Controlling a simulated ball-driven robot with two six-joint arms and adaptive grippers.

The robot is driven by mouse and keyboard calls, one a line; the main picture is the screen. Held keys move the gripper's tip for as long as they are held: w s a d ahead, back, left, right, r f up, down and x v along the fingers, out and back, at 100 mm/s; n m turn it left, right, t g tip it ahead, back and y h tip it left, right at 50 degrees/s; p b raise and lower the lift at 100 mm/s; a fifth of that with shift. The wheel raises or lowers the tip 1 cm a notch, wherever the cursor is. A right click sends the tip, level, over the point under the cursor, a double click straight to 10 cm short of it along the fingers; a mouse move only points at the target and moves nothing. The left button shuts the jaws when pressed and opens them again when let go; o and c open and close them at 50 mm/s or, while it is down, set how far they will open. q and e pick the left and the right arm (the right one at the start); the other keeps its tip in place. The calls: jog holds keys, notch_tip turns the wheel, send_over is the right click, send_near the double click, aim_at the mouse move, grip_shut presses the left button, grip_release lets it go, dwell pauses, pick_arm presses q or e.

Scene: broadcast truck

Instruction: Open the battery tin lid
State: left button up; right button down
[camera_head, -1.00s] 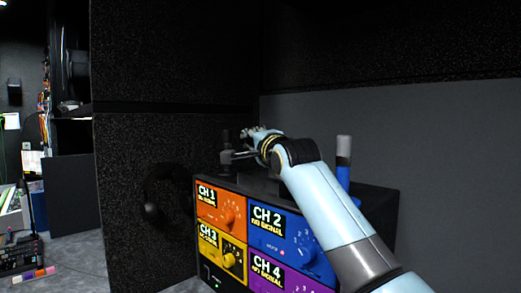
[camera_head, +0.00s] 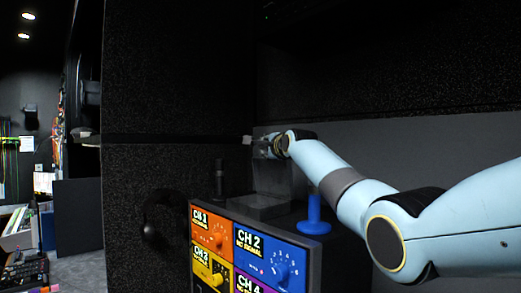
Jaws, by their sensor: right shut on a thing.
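The battery tin (camera_head: 258,208) is a low dark grey box on top of the channel monitor, in the middle of the head view. A dark grey panel (camera_head: 272,180), which looks like its lid, stands about upright at the tin's back. My right gripper (camera_head: 262,147) is at the top of this panel, shut on what appears to be the lid's upper edge. The fingers are small and dark, so the exact contact is hard to see. The inside of the tin cannot be made out. My left gripper is not in view.
The monitor (camera_head: 240,245) has coloured channel panels with knobs. A dark upright cylinder (camera_head: 220,180) stands left of the tin, and a blue stand (camera_head: 313,216) stands right of it, under my arm. Black headphones (camera_head: 160,222) hang on the dark side wall.

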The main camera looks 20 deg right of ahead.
jog(key=shift+w+d+r+m, duration=0.1)
jog(key=shift+w+d+m, duration=0.05)
jog(key=shift+d+m, duration=0.3)
jog(key=c, duration=1.7)
grip_release()
jog(key=s, duration=1.1)
jog(key=shift+s+a+r, duration=0.3)
jog(key=shift+s+r, duration=0.1)
